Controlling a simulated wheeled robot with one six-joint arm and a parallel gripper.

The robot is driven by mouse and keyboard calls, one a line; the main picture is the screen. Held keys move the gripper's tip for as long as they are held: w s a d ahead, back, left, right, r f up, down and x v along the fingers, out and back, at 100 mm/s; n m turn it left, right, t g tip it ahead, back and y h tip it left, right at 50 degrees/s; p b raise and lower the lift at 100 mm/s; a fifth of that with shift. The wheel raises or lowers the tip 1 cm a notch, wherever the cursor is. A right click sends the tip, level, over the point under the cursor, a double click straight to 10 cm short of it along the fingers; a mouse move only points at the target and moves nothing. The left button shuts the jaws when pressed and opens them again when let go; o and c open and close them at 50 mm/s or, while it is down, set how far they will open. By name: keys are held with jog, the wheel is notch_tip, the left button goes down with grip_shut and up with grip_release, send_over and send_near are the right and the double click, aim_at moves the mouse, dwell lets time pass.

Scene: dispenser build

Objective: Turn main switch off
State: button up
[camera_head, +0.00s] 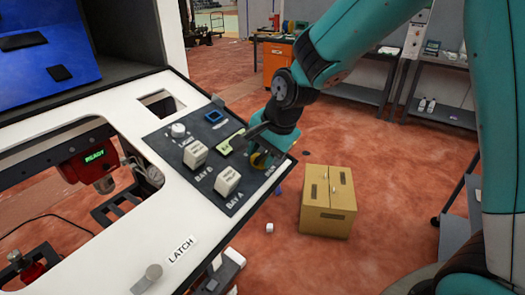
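A dark control panel (168,148) is set in the white top of a machine.
The panel also holds white blocks at BAY A (228,180) and BAY B (196,154), a LIGHT knob (179,130) and a blue-framed square (214,116). A cardboard box (328,202) stands on the floor at right.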

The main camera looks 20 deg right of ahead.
jog(key=shift+w+f, duration=0.1)
jog(key=shift+f, duration=0.15)
grip_shut()
